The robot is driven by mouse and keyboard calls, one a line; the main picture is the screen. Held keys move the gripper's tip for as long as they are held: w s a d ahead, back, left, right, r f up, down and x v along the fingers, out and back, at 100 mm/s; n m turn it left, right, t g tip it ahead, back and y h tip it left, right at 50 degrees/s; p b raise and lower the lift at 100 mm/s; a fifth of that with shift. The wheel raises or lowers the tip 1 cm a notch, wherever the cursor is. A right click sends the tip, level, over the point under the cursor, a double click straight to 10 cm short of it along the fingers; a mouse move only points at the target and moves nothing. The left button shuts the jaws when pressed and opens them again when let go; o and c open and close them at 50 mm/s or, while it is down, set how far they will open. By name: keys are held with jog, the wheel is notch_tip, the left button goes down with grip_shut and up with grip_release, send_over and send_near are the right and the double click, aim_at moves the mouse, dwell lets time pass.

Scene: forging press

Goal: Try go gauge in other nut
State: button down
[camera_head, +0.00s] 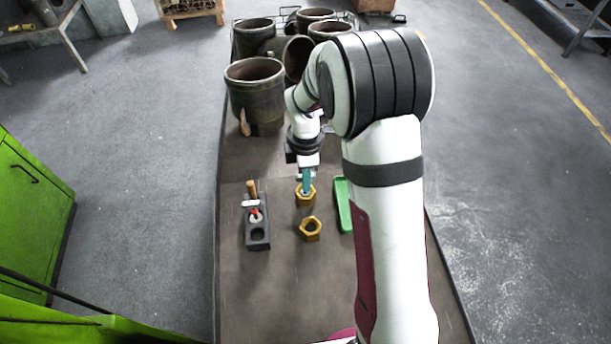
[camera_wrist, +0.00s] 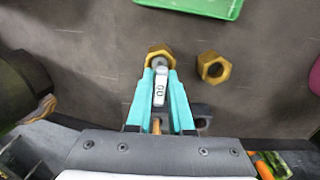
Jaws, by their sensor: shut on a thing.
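My gripper (camera_head: 306,180) is shut on the go gauge, with its teal fingers on either side of it. In the wrist view the gauge (camera_wrist: 160,88) shows a pale lettered tag and a grey end. That end is at the opening of one brass hex nut (camera_wrist: 153,50), which also shows under the gripper in the head view (camera_head: 305,199). I cannot tell how deep the end sits. A second brass hex nut (camera_head: 310,229) lies flat and empty, nearer the front; it also shows in the wrist view (camera_wrist: 213,67).
A dark gauge holder (camera_head: 258,241) stands left of the nuts, with a red-marked, wooden-handled gauge (camera_head: 254,196) in it and an empty hole. A green tray (camera_head: 343,205) lies to the right. Large dark pots (camera_head: 254,90) crowd the back. The table front is clear.

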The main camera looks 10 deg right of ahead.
jog(key=shift+r, duration=3.75)
